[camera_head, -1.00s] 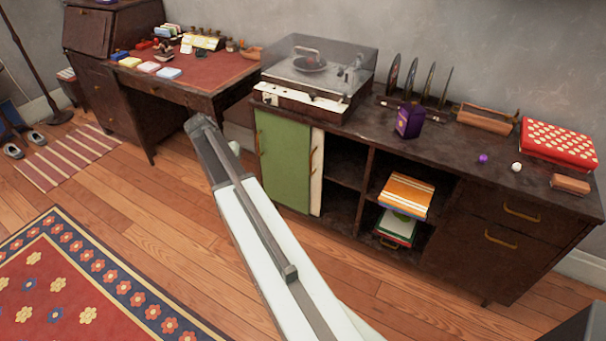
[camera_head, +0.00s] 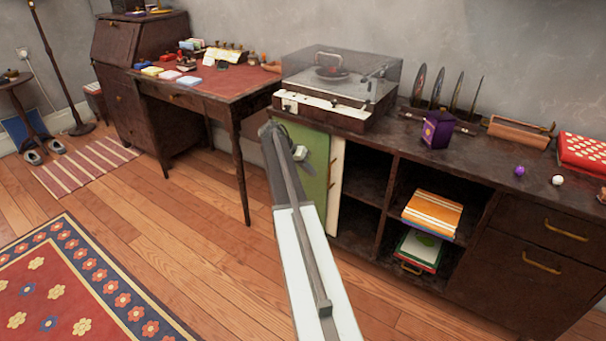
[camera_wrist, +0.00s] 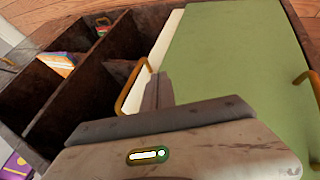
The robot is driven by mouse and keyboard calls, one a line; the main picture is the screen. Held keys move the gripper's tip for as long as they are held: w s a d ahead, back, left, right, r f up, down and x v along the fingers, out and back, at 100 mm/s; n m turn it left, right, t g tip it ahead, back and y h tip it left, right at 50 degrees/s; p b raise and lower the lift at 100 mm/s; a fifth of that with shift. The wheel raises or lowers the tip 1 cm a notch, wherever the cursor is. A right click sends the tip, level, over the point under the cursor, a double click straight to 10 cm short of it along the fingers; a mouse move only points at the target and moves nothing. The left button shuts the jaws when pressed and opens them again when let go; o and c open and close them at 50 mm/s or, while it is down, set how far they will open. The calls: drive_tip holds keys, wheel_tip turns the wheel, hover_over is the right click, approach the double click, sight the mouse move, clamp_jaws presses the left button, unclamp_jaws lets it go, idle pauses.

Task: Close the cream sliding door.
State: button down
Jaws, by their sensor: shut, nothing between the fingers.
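The cream sliding door (camera_head: 336,190) shows in the head view as a narrow upright strip beside the green door (camera_head: 313,178), which overlaps most of it. To its right the cabinet compartments stand open. In the wrist view the cream strip (camera_wrist: 168,40) lies beside the broad green panel (camera_wrist: 235,60), with a brass handle (camera_wrist: 125,97) at its edge. My gripper (camera_head: 304,160) is in front of the green door, left of the cream strip. In the wrist view my shut, empty fingers (camera_wrist: 157,80) point towards the cream strip near the handle; contact is unclear.
A record player (camera_head: 338,85) stands on the cabinet top above the doors. A purple box (camera_head: 437,130) and small balls are farther right. Books (camera_head: 433,213) lie in the open compartments. A desk (camera_head: 215,88) stands left. The wooden floor in front is clear beside a patterned rug (camera_head: 75,285).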

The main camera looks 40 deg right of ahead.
drive_tip(key=shift+s+d+f+p, duration=0.1)
drive_tip(key=shift+s+d, duration=0.25)
drive_tip(key=shift+s, duration=0.3)
drive_tip(key=shift+s+d+f+p, duration=0.15)
drive_tip(key=shift+s+d, duration=0.2)
drive_tip(key=shift+s, duration=0.3)
drive_tip(key=shift+s+d+f+p, duration=0.1)
drive_tip(key=shift+s+d, duration=0.25)
drive_tip(key=shift+s, duration=0.3)
